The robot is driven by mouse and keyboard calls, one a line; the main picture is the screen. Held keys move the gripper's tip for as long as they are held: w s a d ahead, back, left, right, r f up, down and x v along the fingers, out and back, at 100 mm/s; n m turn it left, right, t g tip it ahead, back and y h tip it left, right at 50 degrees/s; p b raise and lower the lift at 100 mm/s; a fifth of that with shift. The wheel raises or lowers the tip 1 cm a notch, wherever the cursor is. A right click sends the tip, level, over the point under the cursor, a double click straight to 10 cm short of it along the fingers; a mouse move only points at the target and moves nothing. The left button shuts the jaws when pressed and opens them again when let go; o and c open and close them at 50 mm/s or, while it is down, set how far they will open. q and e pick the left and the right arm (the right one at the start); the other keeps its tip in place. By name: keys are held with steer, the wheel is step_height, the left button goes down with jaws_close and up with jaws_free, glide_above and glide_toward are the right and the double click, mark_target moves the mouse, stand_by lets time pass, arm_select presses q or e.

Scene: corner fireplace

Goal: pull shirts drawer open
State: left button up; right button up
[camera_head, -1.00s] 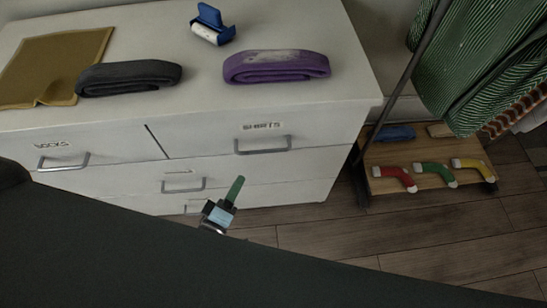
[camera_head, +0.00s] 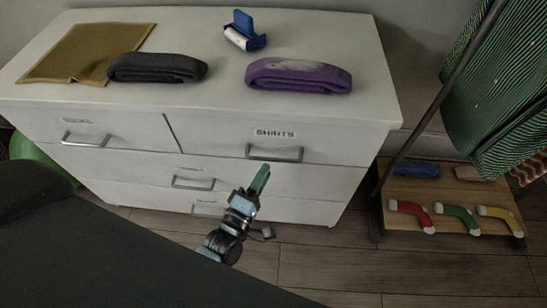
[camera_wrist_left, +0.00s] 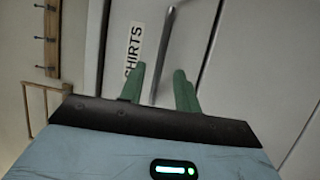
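The shirts drawer (camera_head: 222,144) is the upper right drawer of a white dresser and looks shut. Its label SHIRTS (camera_head: 274,133) sits above a grey bar handle (camera_head: 274,156). In the wrist view the handle (camera_wrist_left: 166,50) and label (camera_wrist_left: 133,48) also show. My left gripper (camera_head: 264,170) has green fingers and is just below the handle in the head view. In the wrist view its two fingers (camera_wrist_left: 159,82) are apart, with the handle lined up between them. I cannot tell whether they touch it. My right gripper is out of view.
A purple folded cloth (camera_head: 298,76), a dark folded cloth (camera_head: 157,68), a mustard cloth (camera_head: 75,58) and a blue-and-white item (camera_head: 244,32) lie on the dresser top (camera_head: 215,100). At right stands a clothes rack with a wooden shelf (camera_head: 440,190) holding socks. Wooden floor is clear in front.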

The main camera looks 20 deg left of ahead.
mark_target(273, 159)
arm_select(q)
steer(key=x, duration=0.5)
steer(key=shift+w+d+r, duration=0.1)
steer(key=shift+w, duration=0.25)
jaws_close()
